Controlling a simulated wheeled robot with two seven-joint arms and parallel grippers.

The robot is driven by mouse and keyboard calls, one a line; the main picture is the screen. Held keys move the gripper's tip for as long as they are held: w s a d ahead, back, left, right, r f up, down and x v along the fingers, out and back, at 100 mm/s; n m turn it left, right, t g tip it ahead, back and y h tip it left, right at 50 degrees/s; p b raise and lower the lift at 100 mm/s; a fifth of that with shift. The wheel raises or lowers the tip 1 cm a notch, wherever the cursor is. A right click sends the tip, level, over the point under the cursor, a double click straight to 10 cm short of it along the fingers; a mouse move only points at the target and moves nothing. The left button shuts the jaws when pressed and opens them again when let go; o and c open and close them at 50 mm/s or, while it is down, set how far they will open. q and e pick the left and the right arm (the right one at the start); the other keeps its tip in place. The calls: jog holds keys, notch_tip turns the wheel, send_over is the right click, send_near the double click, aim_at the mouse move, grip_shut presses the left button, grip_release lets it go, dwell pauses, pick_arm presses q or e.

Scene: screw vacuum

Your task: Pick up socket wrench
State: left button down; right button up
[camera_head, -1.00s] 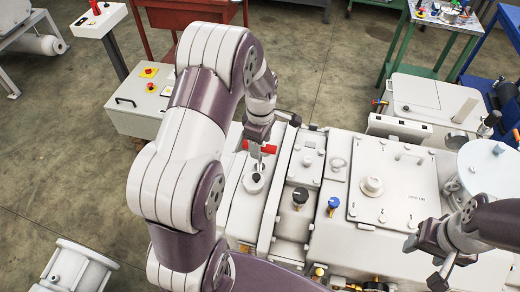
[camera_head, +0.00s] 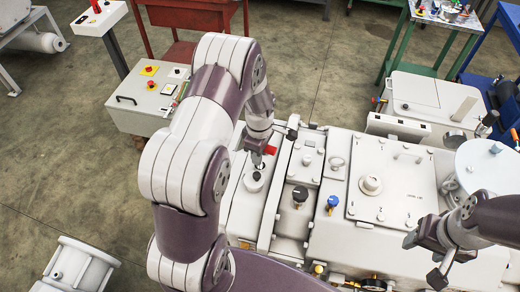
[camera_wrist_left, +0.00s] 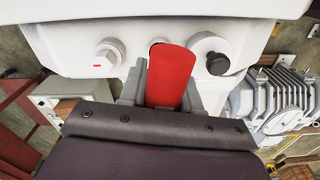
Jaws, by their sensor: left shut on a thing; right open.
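The red handle of the socket wrench (camera_wrist_left: 171,76) is between the fingers of my left gripper (camera_wrist_left: 160,85) in the left wrist view. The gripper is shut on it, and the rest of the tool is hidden. In the head view, a small part of the red handle (camera_head: 271,150) shows beside my left gripper (camera_head: 259,158), above the left part of the white vacuum machine (camera_head: 240,205). My right gripper (camera_head: 433,255) is open and empty above the right part of the machine.
A black knob (camera_head: 299,196) and a blue-topped knob (camera_head: 333,202) stand on the machine right of my left gripper. A white control box (camera_head: 145,100) stands at the left. A green table (camera_head: 445,20) with small items is at the back right.

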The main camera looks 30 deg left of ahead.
pick_arm(q)
jog(key=shift+w+r, duration=0.1)
jog(key=shift+r, duration=0.4)
notch_tip(320, 180, up, 3)
jog(key=shift+f+b, duration=0.1)
jog(key=shift+b, duration=0.4)
jog(key=s+d+r+b, duration=0.1)
jog(key=d+r+b, duration=0.1)
jog(key=d+r, duration=0.5)
jog(key=d, duration=0.4)
jog(key=shift+d+r, duration=0.2)
jog(key=shift+d, duration=0.15)
